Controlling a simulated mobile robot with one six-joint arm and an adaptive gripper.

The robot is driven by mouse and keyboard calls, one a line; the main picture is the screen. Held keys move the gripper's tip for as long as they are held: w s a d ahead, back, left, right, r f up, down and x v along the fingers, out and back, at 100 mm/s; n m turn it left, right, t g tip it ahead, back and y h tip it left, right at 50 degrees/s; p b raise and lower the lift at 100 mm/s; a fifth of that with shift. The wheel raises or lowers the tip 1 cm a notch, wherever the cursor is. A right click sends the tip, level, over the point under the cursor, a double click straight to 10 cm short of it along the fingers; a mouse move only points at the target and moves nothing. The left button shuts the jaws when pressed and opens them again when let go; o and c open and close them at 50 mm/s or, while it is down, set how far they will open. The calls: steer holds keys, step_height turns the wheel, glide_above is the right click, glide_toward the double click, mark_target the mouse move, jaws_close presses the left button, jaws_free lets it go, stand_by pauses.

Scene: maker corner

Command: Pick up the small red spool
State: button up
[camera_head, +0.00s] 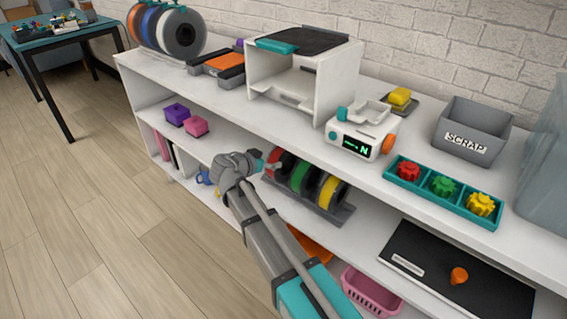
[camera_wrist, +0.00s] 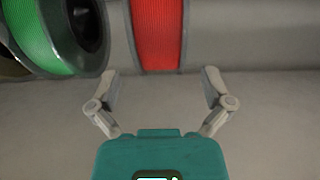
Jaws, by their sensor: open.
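The small red spool (camera_wrist: 158,35) shows in the wrist view at the top centre, upright with its red winding facing me. My gripper (camera_wrist: 160,82) is open, with its two fingers spread left and right just short of the spool and nothing between the tips. In the head view my gripper (camera_head: 268,165) is at the middle shelf, beside the left end of the spool rack. The red spool (camera_head: 283,160) is partly hidden there behind my gripper.
A green spool (camera_head: 301,176) stands close beside the red one, then a yellow spool (camera_head: 331,192), in a grey rack (camera_head: 338,216). The upper shelf board (camera_head: 340,166) is above. Purple and pink boxes (camera_head: 186,120) sit to the left. A pink basket (camera_head: 370,292) is below.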

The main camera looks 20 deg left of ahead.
mark_target(279, 149)
steer(key=b+x, duration=0.1)
steer(key=x, duration=0.2)
steer(key=shift+w+f, duration=0.15)
steer(key=shift+b+x, duration=0.45)
steer(key=shift+x, duration=0.4)
steer(key=shift+d, duration=0.1)
steer(key=c, duration=1.3)
steer(key=shift+r, duration=0.3)
steer(key=shift+c, duration=0.2)
step_height(279, 149, up, 4)
steer(key=p, duration=0.4)
steer(key=shift+f, duration=0.25)
steer(key=s+a, duration=0.2)
steer(key=s, duration=0.3)
steer(key=s+a, duration=0.2)
steer(key=s, duration=0.4)
steer(key=s+a, duration=0.3)
steer(key=s, duration=0.2)
steer(key=shift+s+f, duration=0.2)
steer(key=shift+s, duration=0.15)
